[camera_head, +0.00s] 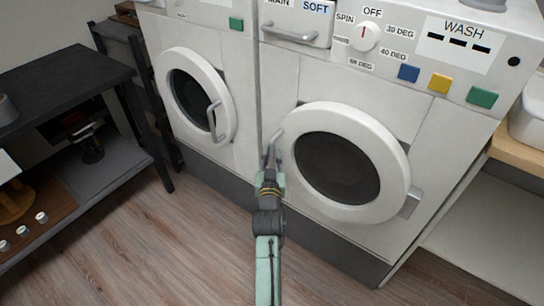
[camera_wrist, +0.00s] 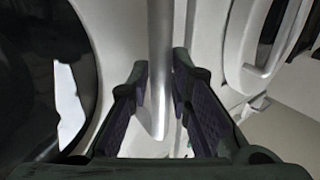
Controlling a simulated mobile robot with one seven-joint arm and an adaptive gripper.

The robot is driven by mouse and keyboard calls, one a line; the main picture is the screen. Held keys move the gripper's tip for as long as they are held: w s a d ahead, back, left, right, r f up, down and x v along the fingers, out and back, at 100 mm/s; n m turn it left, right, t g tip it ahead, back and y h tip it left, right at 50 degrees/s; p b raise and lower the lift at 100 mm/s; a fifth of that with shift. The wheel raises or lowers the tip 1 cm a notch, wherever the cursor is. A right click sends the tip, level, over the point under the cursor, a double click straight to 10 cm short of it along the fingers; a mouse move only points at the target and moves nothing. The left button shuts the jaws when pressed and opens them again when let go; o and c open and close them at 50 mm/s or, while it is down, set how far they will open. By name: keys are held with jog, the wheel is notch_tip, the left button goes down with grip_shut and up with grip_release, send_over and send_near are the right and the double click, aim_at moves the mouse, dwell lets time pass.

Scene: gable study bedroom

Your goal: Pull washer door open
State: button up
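The white front-loading washer on the right (camera_head: 285,85) has a round door (camera_head: 390,147) with a dark window; the door looks closed. Its grey bar handle (camera_head: 277,134) is on the door's left side. My gripper (camera_head: 270,162) reaches this handle from below in the head view. In the wrist view the handle bar (camera_wrist: 160,60) runs down between my two fingers (camera_wrist: 160,75). The fingers stand apart, one on each side of the bar, with their inner pads showing. Their tips look very close to the bar; firm contact is not visible.
A second machine (camera_head: 245,85) with a round door (camera_head: 224,84) stands directly left. A dark shelf table (camera_head: 60,85) is further left, and a wooden counter (camera_head: 515,150) is at the right. The wood floor (camera_head: 150,245) in front is clear.

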grip_shut()
dwell(0.5)
